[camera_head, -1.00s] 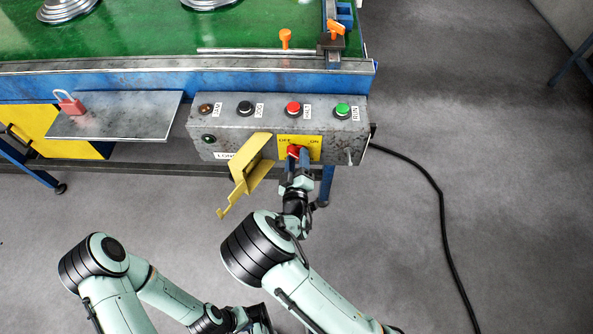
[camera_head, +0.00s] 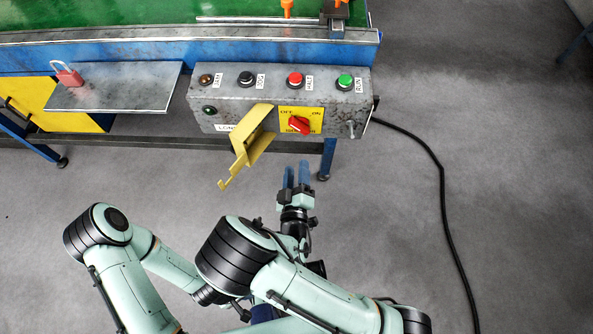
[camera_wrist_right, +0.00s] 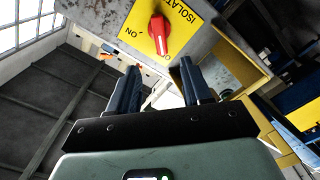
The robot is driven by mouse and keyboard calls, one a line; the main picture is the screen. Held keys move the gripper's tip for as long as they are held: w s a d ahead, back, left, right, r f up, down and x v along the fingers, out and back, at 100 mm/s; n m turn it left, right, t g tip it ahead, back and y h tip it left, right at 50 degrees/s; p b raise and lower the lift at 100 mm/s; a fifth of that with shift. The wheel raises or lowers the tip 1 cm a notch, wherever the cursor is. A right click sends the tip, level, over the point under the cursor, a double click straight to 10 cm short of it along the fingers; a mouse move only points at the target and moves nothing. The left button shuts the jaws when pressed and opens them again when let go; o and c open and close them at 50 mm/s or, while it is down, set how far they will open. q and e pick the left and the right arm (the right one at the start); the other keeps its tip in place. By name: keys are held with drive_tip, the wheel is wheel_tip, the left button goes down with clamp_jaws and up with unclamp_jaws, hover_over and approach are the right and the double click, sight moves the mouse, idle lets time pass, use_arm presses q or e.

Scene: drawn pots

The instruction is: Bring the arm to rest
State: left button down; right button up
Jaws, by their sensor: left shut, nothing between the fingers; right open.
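My right gripper (camera_head: 296,175) is open and empty in the head view, over the floor just below the control box. Its two blue fingers also show spread apart in the right wrist view (camera_wrist_right: 160,85). The red rotary switch (camera_head: 299,125) on its yellow plate is clear of the fingers, and its handle lies slantwise in the head view. The switch shows beyond the fingers in the right wrist view (camera_wrist_right: 158,33). My left gripper (camera_head: 265,312) is low in the head view, shut and mostly hidden behind my right arm.
The grey control box (camera_head: 225,122) carries several buttons and an open yellow cover (camera_head: 252,143). A red padlock (camera_head: 68,76) sits on a grey plate (camera_head: 125,92) at left.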

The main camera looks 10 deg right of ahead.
idle(0.3)
drive_tip(key=s+d+f+m+g+p, duration=0.2)
drive_tip(key=s+d+f+g, duration=0.1)
drive_tip(key=f+g, duration=0.15)
drive_tip(key=s+d+f+m+g+y+p, duration=0.1)
drive_tip(key=s+d+f+g, duration=0.15)
drive_tip(key=f, duration=0.35)
drive_tip(key=s+d+f+m+g+p, duration=0.2)
drive_tip(key=s+d+f+g, duration=0.15)
drive_tip(key=f, duration=0.25)
drive_tip(key=s+a+m+g+y+p, duration=0.2)
drive_tip(key=s+a+g+y, duration=0.1)
drive_tip(key=s, duration=0.4)
drive_tip(key=s+a+r+m+g+y+p, duration=0.1)
drive_tip(key=s+a+m+g+y+p, duration=0.1)
drive_tip(key=s, duration=0.5)
drive_tip(key=shift+a+r+m+g+y, duration=0.2)
drive_tip(key=shift+a+m+g+y, duration=0.25)
drive_tip(key=shift+g+y, duration=0.95)
drive_tip(key=shift+s+d, duration=0.1)
